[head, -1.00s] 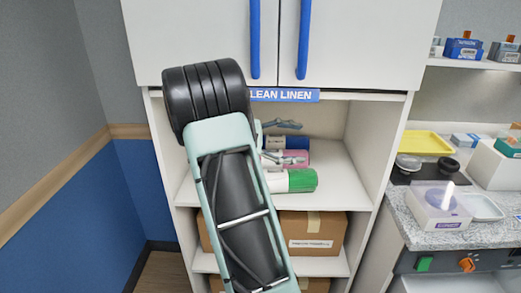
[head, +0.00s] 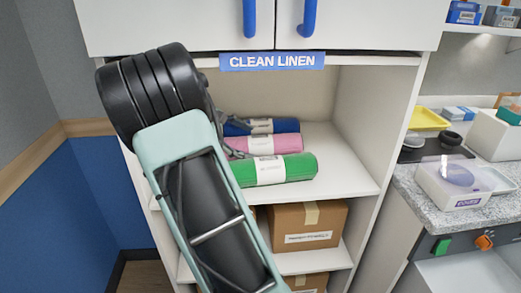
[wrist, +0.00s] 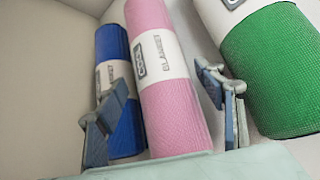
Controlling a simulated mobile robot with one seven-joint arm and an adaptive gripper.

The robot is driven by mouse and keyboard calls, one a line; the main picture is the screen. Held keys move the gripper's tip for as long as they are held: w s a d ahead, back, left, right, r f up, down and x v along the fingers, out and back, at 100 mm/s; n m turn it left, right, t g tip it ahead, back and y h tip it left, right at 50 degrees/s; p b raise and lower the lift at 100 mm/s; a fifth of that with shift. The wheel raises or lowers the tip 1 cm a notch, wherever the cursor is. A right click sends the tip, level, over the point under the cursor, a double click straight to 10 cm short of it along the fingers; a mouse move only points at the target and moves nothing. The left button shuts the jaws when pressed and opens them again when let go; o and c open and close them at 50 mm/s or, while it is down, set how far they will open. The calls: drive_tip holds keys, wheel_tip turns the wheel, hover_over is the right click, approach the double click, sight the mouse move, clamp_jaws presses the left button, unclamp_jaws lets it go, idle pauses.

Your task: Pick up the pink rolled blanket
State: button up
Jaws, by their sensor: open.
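The pink rolled blanket (head: 262,146) lies on the upper shelf between a blue roll (head: 284,127) and a green roll (head: 296,168), with a white label band around it. In the wrist view the pink roll (wrist: 175,105) runs between the two fingers of my open gripper (wrist: 166,88). One finger overlaps the blue roll (wrist: 112,48); the other is beside the pink roll near the green roll (wrist: 275,70). I see no finger closed on it. In the head view my arm hides most of the gripper and the rolls' left ends.
The shelf (head: 345,175) has free room right of the rolls. The cabinet's side wall (head: 378,115) bounds it, and the "CLEAN LINEN" sign (head: 272,62) is above the opening. Cardboard boxes (head: 308,225) stand below. A counter (head: 425,190) with containers is at the right.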

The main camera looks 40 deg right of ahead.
sight(257, 145)
drive_tip(key=x, duration=0.4)
drive_tip(key=shift+s+d+b, duration=0.1)
drive_tip(key=shift+d+b, duration=0.1)
drive_tip(key=shift+b, duration=0.2)
drive_tip(key=c, duration=1.4)
drive_tip(key=shift+o, duration=0.2)
drive_tip(key=shift+r, duration=0.25)
